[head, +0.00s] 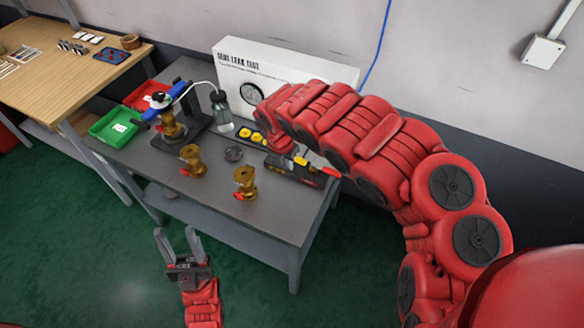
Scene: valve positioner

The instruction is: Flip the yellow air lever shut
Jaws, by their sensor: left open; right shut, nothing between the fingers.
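A small yellow part (301,161), which looks like the air lever, shows at the dark block (292,171) near the right end of the grey bench. A yellow and red piece (328,171) sticks out to its right; I cannot tell whether the two are one part, nor the lever's angle. My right arm arches over from the right, and its far end comes down just behind and left of the yellow part. My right gripper's fingers are hidden behind the arm. My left gripper (179,247) is open and empty, low in front of the bench, well away from the lever.
On the grey bench (262,215) stand two brass valve bodies (245,182) (193,160), a blue-topped fixture (172,118), a bottle (221,110), yellow knobs (251,135) and green and red bins (115,127) (147,95). A white leak-test box (285,70) stands behind. The bench's front right is clear.

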